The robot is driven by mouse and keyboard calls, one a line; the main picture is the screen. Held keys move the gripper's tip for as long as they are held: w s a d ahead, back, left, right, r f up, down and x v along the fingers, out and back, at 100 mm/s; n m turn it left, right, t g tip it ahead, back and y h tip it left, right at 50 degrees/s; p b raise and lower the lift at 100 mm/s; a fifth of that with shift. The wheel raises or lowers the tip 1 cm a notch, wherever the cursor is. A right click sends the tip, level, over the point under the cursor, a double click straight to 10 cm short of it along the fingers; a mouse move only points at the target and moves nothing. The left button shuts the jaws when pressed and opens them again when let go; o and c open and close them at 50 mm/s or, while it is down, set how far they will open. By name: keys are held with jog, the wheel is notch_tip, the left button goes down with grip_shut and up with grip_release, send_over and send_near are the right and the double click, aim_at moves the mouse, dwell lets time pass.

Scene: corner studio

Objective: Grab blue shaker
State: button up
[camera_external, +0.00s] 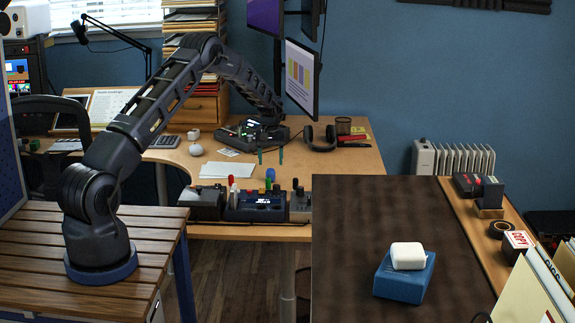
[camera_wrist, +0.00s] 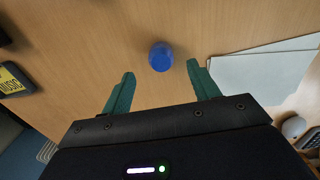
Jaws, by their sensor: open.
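The blue shaker (camera_wrist: 160,56) is a small blue round-topped object on the light wood desk, in the upper middle of the wrist view. In the external view a small blue shape (camera_external: 270,174) below my gripper appears to be the same shaker, partly hidden by the control boxes in front. My gripper (camera_wrist: 160,72) is open and empty, with two green fingers. In the wrist view the shaker appears between and slightly beyond the fingertips, with clear gaps on both sides. In the external view my gripper (camera_external: 270,156) points down over the desk.
Control boxes with knobs (camera_external: 255,205) line the desk's front edge. White papers (camera_external: 213,169) lie left of my gripper, headphones (camera_external: 320,138) to its right. A monitor (camera_external: 302,78) hangs close behind my arm. A blue box (camera_external: 403,283) with a white case sits on the nearer dark table.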

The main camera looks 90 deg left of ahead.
aim_at(270, 170)
jog(key=shift+f, duration=3.4)
jog(key=shift+c, duration=0.3)
jog(key=c, duration=1)
